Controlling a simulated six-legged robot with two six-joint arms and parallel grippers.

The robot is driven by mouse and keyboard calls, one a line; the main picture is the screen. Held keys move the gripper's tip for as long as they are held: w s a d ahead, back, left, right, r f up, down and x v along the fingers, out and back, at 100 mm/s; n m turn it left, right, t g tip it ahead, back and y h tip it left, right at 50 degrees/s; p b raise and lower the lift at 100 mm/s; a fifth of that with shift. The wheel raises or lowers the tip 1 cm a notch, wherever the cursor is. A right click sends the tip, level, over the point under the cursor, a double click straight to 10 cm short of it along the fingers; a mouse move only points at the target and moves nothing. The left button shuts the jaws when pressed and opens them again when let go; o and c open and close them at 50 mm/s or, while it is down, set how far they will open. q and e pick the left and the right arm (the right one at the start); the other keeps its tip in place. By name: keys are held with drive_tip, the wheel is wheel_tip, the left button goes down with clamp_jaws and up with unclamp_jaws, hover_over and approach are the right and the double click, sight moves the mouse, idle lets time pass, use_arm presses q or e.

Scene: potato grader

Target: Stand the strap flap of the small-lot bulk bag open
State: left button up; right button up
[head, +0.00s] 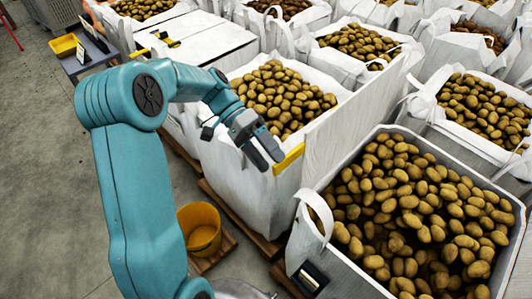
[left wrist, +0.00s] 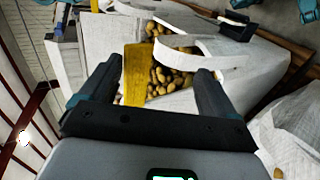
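The small-lot bulk bag seems to be the white bag (head: 240,172) heaped with potatoes at the middle of the head view. A pale flat panel, which may be its flap (head: 352,115), stands up along the bag's right side. A yellow strip (head: 291,158) runs along its near edge; it also shows in the left wrist view (left wrist: 136,75). My left gripper (head: 271,160) is at the bag's near right corner, just left of the yellow strip. Its fingers are apart, with the strip seen between them in the wrist view; contact cannot be told. My right gripper is not in view.
A large grey bin (head: 345,280) full of potatoes, with a white strap loop (head: 318,215), stands at the right. A yellow bucket (head: 200,229) stands below my left arm. Several filled bags crowd the back. Grey floor (head: 50,180) is clear at left.

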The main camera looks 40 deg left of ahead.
use_arm(q)
drive_tip(key=shift+s+f, duration=0.1)
drive_tip(key=shift+f, duration=0.2)
drive_tip(key=shift+c, duration=0.4)
drive_tip(key=p+v, duration=0.7)
drive_tip(key=v, duration=0.9)
drive_tip(key=shift+r, duration=0.5)
